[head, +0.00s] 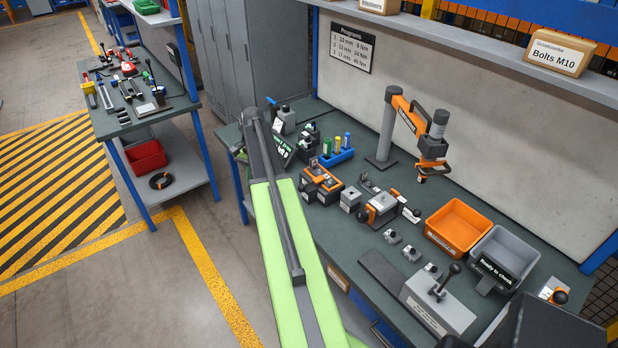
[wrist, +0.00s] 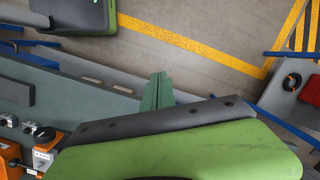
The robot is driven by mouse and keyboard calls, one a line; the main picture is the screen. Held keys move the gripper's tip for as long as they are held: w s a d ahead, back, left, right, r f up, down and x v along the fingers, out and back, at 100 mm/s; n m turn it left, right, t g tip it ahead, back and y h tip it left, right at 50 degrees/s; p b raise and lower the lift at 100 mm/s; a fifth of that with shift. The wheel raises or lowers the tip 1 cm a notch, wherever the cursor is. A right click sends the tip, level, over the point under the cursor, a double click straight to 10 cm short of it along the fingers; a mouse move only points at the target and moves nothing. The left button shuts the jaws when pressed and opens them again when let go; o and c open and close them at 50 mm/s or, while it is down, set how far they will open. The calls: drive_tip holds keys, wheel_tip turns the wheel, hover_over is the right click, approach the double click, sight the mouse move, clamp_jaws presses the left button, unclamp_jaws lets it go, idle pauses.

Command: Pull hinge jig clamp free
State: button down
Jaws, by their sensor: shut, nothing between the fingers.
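My gripper (wrist: 157,92) shows in the wrist view as two green fingers pressed together, with nothing between them. It is over the bench's front edge and the floor, apart from the jigs. In the head view my green arm hides much of the bench's near left side, and I cannot make out the fingertips. Two orange-and-grey jigs stand on the bench: one at the left (head: 320,184) and one in the middle (head: 381,208). I cannot tell which one holds the hinge clamp. Part of an orange-and-grey jig (wrist: 45,153) shows at the wrist view's lower left.
The dark green bench (head: 405,182) also holds a blue rack (head: 337,158), an orange bin (head: 457,227), a grey bin (head: 503,256), a grey lever fixture (head: 438,301) and an orange jointed stand (head: 408,115). A second bench (head: 120,95) stands at the left beyond open floor.

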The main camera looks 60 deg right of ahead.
sight(301, 187)
drive_tip(key=s+d+r+m+t+p, duration=0.1)
drive_tip(key=s+d+m, duration=0.45)
drive_tip(key=d, duration=0.75)
drive_tip(key=s+d+r+m, duration=0.1)
drive_tip(key=s+d+m, duration=0.2)
drive_tip(key=s+d, duration=0.8)
drive_tip(key=shift+y, duration=0.4)
drive_tip(key=w+f+b, duration=0.1)
drive_tip(key=f+b, duration=0.2)
drive_tip(key=w+f+b, duration=0.1)
drive_tip(key=f+b, duration=0.3)
drive_tip(key=w+f+b, duration=0.2)
drive_tip(key=f+b, duration=0.1)
drive_tip(key=shift+d+f, duration=0.1)
drive_tip(key=shift+f, duration=0.05)
drive_tip(key=w+a, duration=0.2)
drive_tip(key=a, duration=0.1)
drive_tip(key=shift+a, duration=0.25)
drive_tip(key=a, duration=0.1)
drive_tip(key=w+a, duration=0.1)
drive_tip(key=a, duration=0.1)
drive_tip(key=shift+a, duration=0.1)
